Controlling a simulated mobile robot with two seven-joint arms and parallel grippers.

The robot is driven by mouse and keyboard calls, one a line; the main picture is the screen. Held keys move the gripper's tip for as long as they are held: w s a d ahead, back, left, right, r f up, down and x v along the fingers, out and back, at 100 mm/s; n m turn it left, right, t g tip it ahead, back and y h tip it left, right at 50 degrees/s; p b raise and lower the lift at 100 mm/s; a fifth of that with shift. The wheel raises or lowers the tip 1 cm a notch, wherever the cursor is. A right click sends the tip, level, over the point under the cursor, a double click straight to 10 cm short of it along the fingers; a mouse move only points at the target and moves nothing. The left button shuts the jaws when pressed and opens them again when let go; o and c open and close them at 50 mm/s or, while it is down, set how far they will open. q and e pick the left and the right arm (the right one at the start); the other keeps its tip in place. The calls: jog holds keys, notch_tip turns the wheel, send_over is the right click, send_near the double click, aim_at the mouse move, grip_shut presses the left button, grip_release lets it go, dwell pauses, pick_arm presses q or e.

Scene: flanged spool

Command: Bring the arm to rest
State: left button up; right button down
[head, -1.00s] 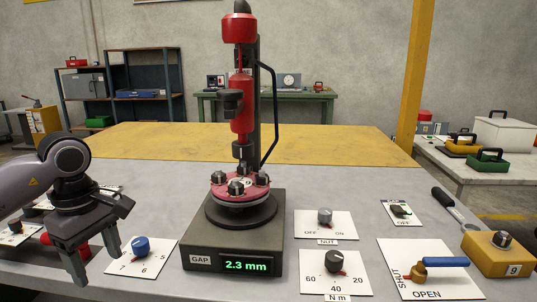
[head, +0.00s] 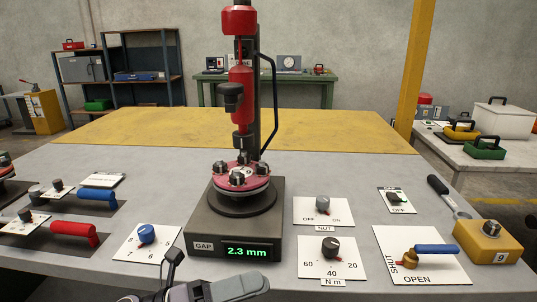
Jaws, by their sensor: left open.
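My left gripper (head: 212,289) shows only in part at the bottom edge of the head view, in front of the gauge base. It is open, and I see nothing held in it; much of it is cut off by the frame. The red flange (head: 241,177) with several dark nuts sits on the round black stand of the dark base (head: 234,223). The base's green GAP display (head: 247,251) reads 2.3 mm. A red vertical tool (head: 241,90) on a black column stands over the flange. My right gripper is out of view.
A blue knob (head: 146,234) on a white plate is left of the base. Red (head: 75,234) and blue (head: 98,195) handles lie farther left. The N m dial (head: 331,246), blue-handled valve (head: 436,250) and yellow box (head: 490,241) are right. The yellow surface (head: 120,128) behind is clear.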

pick_arm(q)
jog(key=w+a+f+n+t+y+p, duration=0.1)
jog(key=a+f+n+t+y, duration=0.5)
jog(key=n, duration=0.7)
jog(key=w+a+f+n+t+y+p, duration=0.1)
jog(key=a+f+n+t+y, duration=0.3)
jog(key=n+t, duration=0.55)
jog(key=s+a+f+n+g+y, duration=0.3)
jog(key=s+f+n+g+y, duration=0.1)
jog(key=s+f+n, duration=0.3)
jog(key=s+a+f+n+g+y, duration=0.4)
jog(key=s+f+n+g, duration=0.1)
jog(key=s+f+n, duration=0.2)
notch_tip(320, 180, down, 2)
jog(key=shift+f+n+p, duration=0.1)
jog(key=shift+n+p, duration=0.3)
jog(key=shift+n, duration=0.45)
